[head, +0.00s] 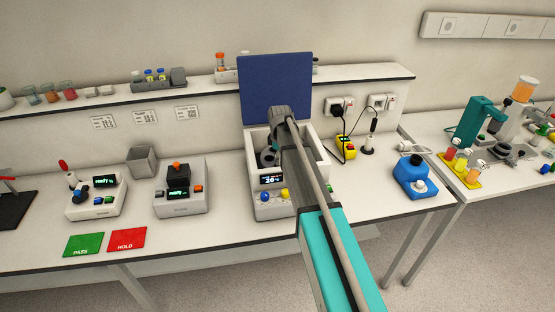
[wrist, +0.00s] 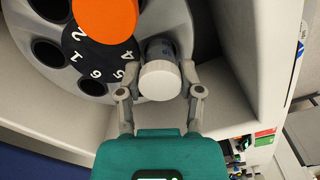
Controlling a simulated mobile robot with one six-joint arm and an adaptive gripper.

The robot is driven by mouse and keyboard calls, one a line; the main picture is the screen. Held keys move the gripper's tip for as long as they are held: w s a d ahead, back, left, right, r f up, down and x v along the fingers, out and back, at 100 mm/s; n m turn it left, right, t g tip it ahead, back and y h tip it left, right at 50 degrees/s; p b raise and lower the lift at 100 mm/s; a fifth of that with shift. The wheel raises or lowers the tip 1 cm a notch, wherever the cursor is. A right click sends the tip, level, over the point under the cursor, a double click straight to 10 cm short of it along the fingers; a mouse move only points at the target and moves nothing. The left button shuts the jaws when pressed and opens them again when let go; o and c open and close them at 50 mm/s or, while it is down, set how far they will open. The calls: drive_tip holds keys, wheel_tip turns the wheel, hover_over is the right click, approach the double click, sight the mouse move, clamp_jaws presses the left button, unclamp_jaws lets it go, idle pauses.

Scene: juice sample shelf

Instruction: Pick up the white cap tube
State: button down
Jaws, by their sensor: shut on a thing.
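The white cap tube (wrist: 160,82) shows in the wrist view, its white cap toward the camera and its clear body behind it. My gripper (wrist: 161,70) has one finger on each side of the tube and is shut on it. The tube is at the grey rotor (wrist: 185,20), beside the number 4; I cannot tell how deep it sits in its hole. In the head view my arm reaches into the open centrifuge (head: 318,166), and my arm hides the tube.
An orange knob (wrist: 105,18) stands at the rotor's centre, with several dark empty holes around it. The centrifuge's blue lid (head: 275,85) stands open behind my arm. Pale walls surround the rotor closely. A grey device (head: 181,204) and a green PASS mat (head: 84,244) are to the left.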

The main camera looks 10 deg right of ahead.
drive_tip(key=shift+r+p, duration=4.6)
drive_tip(key=shift+r, duration=0.2)
drive_tip(key=shift+w, duration=0.1)
